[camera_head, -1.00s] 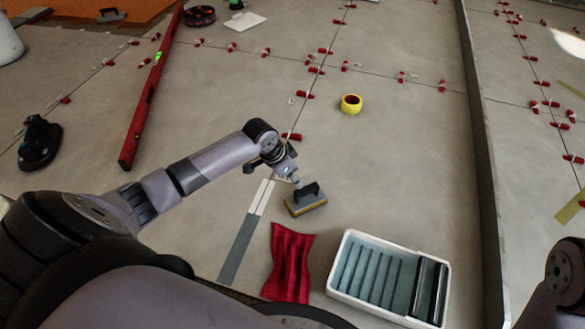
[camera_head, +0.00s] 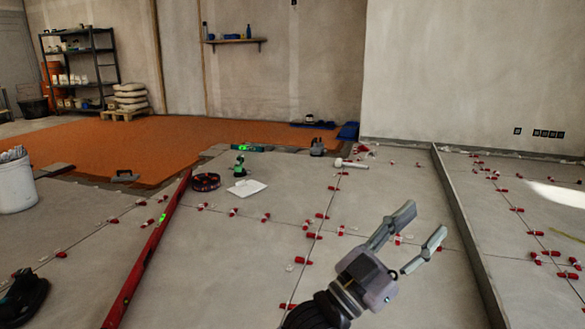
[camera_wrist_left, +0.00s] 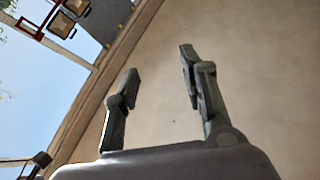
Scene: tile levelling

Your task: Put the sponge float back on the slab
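My left gripper (camera_head: 422,224) is raised in front of the camera in the head view, over the grey tiled floor (camera_head: 385,275). Its two fingers stand apart with nothing between them. The left wrist view also shows the open, empty fingers (camera_wrist_left: 160,62), against a plain wall and a window. The sponge float is in neither current view; one second ago it showed on the floor, below the head view's present framing. My right gripper is out of view.
A long red level (camera_head: 150,250) lies on the tiles at left, near a white bucket (camera_head: 16,185). Several red levelling clips (camera_head: 310,235) line the joints. A low grey partition (camera_head: 465,225) runs along the right. A white mallet (camera_head: 350,163) lies farther back.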

